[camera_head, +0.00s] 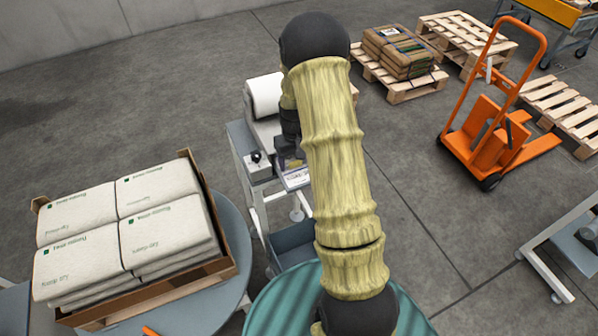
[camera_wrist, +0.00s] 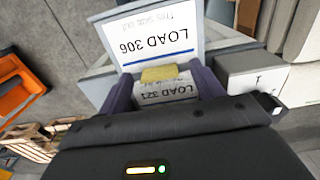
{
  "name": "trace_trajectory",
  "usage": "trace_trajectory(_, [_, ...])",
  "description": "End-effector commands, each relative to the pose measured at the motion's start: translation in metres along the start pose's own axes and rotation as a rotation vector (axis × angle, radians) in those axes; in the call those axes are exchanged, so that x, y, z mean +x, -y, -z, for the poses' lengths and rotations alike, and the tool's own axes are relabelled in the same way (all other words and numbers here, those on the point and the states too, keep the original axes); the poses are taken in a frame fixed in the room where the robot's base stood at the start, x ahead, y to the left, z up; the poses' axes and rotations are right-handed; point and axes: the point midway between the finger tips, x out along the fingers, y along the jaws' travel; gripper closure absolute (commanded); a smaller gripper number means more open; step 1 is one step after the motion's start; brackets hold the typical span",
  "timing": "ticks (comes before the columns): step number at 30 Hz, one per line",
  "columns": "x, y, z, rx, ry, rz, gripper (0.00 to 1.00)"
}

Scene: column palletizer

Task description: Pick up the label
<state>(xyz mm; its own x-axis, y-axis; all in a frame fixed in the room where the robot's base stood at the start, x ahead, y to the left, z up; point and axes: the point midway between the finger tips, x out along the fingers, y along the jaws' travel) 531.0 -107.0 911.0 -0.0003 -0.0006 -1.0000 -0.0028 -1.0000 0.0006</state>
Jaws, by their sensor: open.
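A white label (camera_wrist: 155,35) printed "LOAD 306" and "This side out" with a blue line lies on the labelling machine, its text upside down in the wrist view. A second printed piece, "LOAD 321" (camera_wrist: 168,94), shows nearer, between my fingers. A small yellow block (camera_wrist: 159,73) sits at the near edge of the 306 label. My gripper (camera_wrist: 162,82) is open, with its purple fingers to either side of the yellow block. Contact cannot be told. In the head view a sliver of white label (camera_head: 297,178) shows beside my arm, which hides much of the machine.
The machine (camera_head: 264,97) stands on a grey wheeled stand (camera_head: 240,135), with a dark bin (camera_head: 290,243) below. A box of stacked white sacks (camera_head: 125,225) stands left. An orange pallet truck (camera_head: 490,135) and pallets (camera_head: 465,35) stand right. Open floor lies between.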

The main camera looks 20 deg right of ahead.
Motion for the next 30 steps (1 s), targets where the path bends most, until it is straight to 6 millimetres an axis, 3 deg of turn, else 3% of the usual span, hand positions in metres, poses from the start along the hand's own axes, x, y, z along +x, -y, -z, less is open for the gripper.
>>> trace_trajectory(6, [0.0, 0.0, 0.0, 0.001, 0.0, 0.0, 0.36])
trace_trajectory(13, [0.0, 0.0, 0.0, 0.001, 0.0, 0.0, 0.81])
trace_trajectory(25, [-0.002, 0.0, 0.0, 0.001, -0.001, 0.0, 0.81])
trace_trajectory(30, [-0.018, -0.001, 0.001, 0.001, -0.004, -0.001, 0.81])
